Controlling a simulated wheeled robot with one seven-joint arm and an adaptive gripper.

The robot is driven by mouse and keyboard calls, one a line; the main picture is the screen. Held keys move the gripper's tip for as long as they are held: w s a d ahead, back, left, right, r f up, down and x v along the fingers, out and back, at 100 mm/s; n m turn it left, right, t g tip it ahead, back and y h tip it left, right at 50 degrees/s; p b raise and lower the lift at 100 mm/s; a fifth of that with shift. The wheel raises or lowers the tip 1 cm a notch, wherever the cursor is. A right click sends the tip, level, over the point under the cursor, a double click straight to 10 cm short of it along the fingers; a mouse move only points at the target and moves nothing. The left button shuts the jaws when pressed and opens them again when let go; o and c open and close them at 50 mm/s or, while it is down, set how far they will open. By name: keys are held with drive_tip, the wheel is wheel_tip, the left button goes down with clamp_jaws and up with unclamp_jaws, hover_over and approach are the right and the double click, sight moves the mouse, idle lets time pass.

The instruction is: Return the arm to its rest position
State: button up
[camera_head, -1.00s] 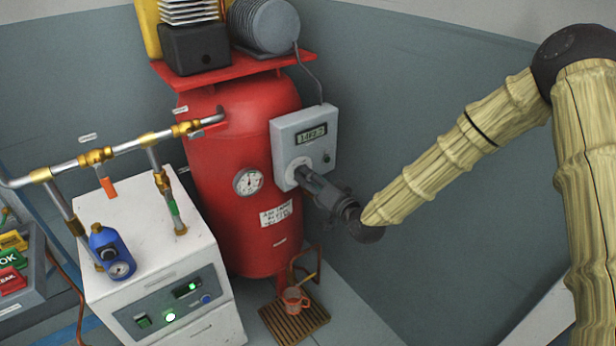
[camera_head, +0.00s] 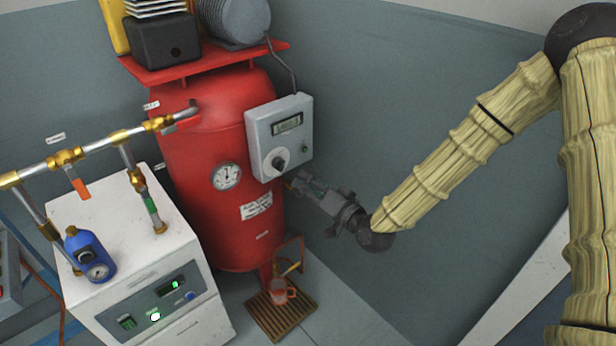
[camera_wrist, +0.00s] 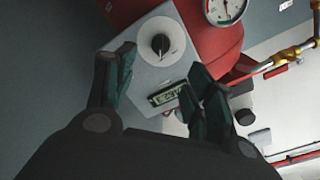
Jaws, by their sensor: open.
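My gripper (camera_head: 304,184) is in the head view at the end of my arm, to the right of the red tank and below the grey control box (camera_head: 280,138). Its jaws are open and empty. In the wrist view my gripper (camera_wrist: 160,85) shows its two fingers apart, with the box (camera_wrist: 150,75) beyond them. The box's dark knob (camera_wrist: 160,44) on a pale round dial lies past the fingertips; it also shows in the head view (camera_head: 279,163), clear of the gripper. A small display (camera_head: 288,124) sits above the knob.
The red tank (camera_head: 200,200) carries a pressure gauge (camera_head: 227,176). A white cabinet (camera_head: 115,240) with pipes stands left. Free space lies along the grey wall to the right.

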drive_tip(key=s+d+f+n+g+h+p, duration=0.1)
drive_tip(key=s+d+f+g+h+p, duration=0.25)
drive_tip(key=s+f, duration=0.65)
drive_tip(key=s+d+f+g+h+p, duration=0.2)
drive_tip(key=s+f+g, duration=0.2)
drive_tip(key=s+f, duration=0.55)
drive_tip(key=s+d+f+g+h+p, duration=0.1)
drive_tip(key=s+d+g, duration=0.1)
drive_tip(key=s, duration=0.5)
drive_tip(key=s+d+f+n+g+h+p, duration=0.1)
drive_tip(key=s+d+f+g+h+p, duration=0.1)
drive_tip(key=s+d, duration=0.3)
drive_tip(key=s+d+f+g+h+p, duration=0.1)
drive_tip(key=s+d+f+g, duration=0.1)
drive_tip(key=s, duration=0.8)
drive_tip(key=shift+s+d+g, duration=0.2)
drive_tip(key=shift+d+g, duration=0.25)
drive_tip(key=shift+d, duration=0.4)
